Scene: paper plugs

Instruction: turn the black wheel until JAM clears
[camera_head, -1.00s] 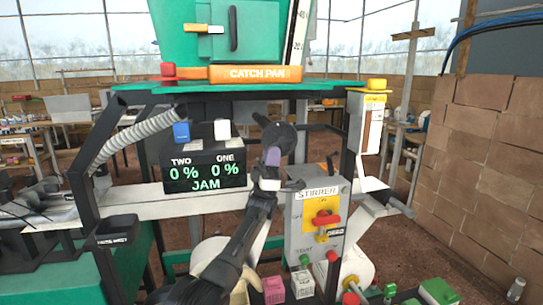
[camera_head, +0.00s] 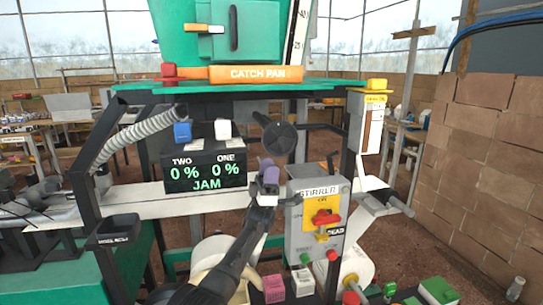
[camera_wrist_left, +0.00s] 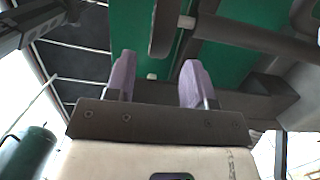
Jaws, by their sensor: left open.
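The black wheel (camera_head: 279,139) is mounted on the machine frame, right of the display, with a small knob at its upper left. The display (camera_head: 205,170) reads TWO 0 %, ONE 0 % and JAM in green. My left gripper (camera_head: 269,168) is just below the wheel, apart from it in the picture, with purple fingertips. In the left wrist view its two fingers (camera_wrist_left: 156,82) are spread with nothing between them. A dark edge-on shape (camera_wrist_left: 165,28) beyond the fingertips looks like the wheel. My right gripper is in neither view.
The grey STIRRER box (camera_head: 318,220) with a red handle stands right of my left arm. An orange CATCH PAN bar (camera_head: 255,74) and green shelf are above the wheel. Blue (camera_head: 182,131) and white (camera_head: 222,129) blocks sit on the display. A black tray (camera_head: 118,229) is at left.

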